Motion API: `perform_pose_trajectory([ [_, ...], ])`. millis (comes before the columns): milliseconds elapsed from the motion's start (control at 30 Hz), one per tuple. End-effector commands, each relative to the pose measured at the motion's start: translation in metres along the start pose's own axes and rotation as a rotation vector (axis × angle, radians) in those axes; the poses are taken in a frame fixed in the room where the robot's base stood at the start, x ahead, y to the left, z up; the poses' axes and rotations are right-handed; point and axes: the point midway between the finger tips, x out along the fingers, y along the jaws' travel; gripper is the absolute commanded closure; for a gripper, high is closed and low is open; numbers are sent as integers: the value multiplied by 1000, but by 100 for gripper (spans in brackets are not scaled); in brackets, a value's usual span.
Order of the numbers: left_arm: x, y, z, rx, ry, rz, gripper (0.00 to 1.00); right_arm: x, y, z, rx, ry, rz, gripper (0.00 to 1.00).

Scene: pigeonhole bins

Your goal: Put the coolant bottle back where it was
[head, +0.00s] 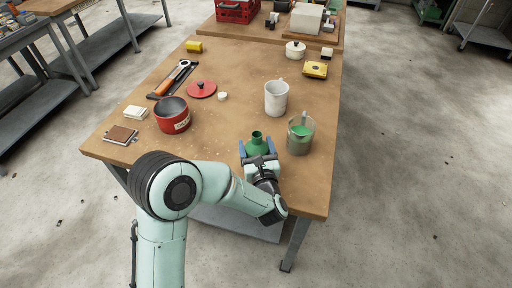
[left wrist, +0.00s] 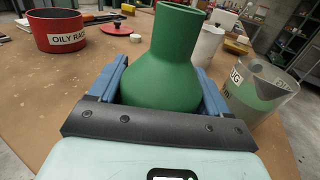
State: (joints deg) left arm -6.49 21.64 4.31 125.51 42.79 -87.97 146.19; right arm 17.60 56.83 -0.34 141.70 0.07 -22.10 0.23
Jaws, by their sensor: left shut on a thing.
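The green coolant bottle (head: 256,144) is near the front edge of the wooden table, upright, with an open mouth. My left gripper (head: 258,153) is shut around its wide lower body, one blue finger on each side. A small white cap (head: 223,97) lies farther back. My right gripper is not in view.
A white mug (head: 276,99) stands behind the bottle. The table between the pot and bottle is clear.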

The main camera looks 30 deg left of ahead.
Motion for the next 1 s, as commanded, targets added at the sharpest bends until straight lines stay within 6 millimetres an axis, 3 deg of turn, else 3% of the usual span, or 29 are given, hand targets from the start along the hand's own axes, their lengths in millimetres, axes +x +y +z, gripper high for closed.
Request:
perform_pose_trajectory([
  [500,0,0,-10,-3,-4,0,66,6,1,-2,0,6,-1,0],
  [533,0,0,-10,-2,-1,0,16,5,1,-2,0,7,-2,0],
  [600,0,0,-9,-2,-1,0,0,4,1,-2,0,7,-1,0],
  [933,0,0,-5,-1,-1,-1,0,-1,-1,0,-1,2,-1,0],
  [1000,-9,-1,-7,-2,0,-4,0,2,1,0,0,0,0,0],
])
